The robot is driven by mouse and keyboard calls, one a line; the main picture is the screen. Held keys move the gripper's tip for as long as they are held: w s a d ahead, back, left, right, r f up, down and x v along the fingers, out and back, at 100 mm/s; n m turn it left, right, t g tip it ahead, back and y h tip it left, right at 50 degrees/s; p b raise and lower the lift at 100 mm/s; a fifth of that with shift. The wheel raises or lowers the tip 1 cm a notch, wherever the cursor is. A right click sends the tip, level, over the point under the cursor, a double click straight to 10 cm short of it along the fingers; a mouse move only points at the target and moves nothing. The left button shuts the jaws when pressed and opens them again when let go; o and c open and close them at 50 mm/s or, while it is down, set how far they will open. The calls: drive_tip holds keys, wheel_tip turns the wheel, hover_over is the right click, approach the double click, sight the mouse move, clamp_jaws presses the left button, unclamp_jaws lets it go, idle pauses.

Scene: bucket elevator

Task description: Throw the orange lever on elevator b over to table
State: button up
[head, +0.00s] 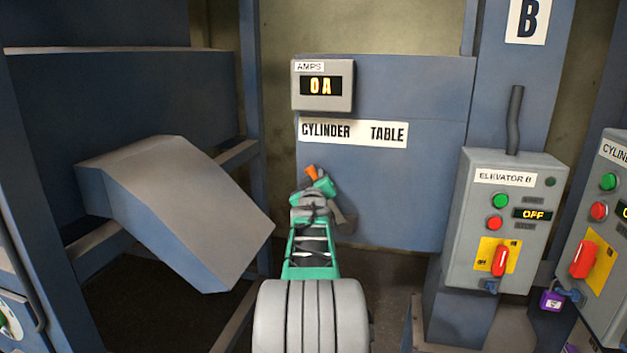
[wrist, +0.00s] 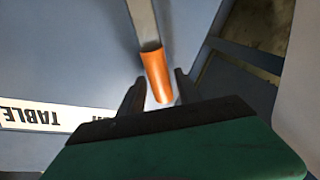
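The orange lever (head: 311,173) stands in front of the blue panel of elevator B, with its orange end below the word CYLINDER on the label (head: 353,132). Its lower part is mostly hidden behind my gripper (head: 320,184). In the wrist view the orange grip (wrist: 155,72) on a grey bar (wrist: 141,22) lies between the two dark fingers of my gripper (wrist: 158,92). The fingers are spread, with a visible gap on each side of the grip. The word TABLE (wrist: 25,114) shows upside down at the left there.
An AMPS display (head: 323,86) reading 0 A is above the label. The elevator B control box (head: 507,220) reads OFF, at right, with a second box (head: 605,240) beside it. A sloped grey chute (head: 180,200) juts out at left.

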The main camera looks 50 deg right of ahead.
clamp_jaws()
idle(1.1)
